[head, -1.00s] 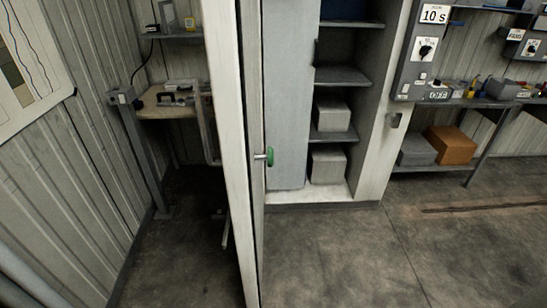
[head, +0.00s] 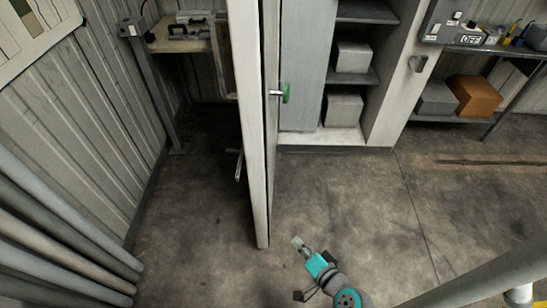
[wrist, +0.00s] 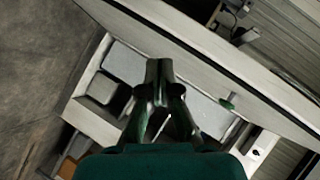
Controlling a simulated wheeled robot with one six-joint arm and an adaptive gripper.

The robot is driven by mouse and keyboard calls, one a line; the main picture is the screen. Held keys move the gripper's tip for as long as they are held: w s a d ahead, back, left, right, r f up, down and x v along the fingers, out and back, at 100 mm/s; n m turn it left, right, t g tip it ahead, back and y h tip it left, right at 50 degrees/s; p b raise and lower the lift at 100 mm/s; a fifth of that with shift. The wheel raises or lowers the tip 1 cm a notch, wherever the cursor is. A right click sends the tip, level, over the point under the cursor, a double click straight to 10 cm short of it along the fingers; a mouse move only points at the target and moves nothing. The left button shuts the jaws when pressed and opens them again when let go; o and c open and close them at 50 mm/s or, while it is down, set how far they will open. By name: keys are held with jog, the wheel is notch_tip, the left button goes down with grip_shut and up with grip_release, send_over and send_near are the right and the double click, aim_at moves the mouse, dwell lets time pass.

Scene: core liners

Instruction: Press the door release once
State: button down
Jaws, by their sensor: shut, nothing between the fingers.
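A small grey box (head: 132,27) tops a post beside the bench behind the partition; I cannot tell from its face whether it is the door release. A pale door or partition (head: 256,150) stands edge-on in the middle, with a green-ended handle (head: 286,93) on its right side. The handle also shows in the wrist view (wrist: 229,102). My gripper (head: 298,243) is low in the head view, right of the door's lower edge and apart from it. In the wrist view its fingers (wrist: 159,72) are together and empty.
A bench (head: 185,42) with a device on it stands in the left bay. Shelves with grey boxes (head: 344,108) are behind the door. An orange box (head: 472,95) sits under the right bench. Several thick pipes (head: 60,235) run at lower left. The floor (head: 355,205) right of the door is clear.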

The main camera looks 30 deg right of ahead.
jog(key=w+d+r+m+t+y, duration=0.35)
jog(key=w+d+r, duration=0.55)
jog(key=w+d, duration=0.45)
jog(key=w+a, duration=0.5)
jog(key=w, duration=0.7)
jog(key=shift+a, duration=0.15)
jog(key=shift+w+a+r+t+h, duration=0.1)
jog(key=shift+t+h, duration=0.15)
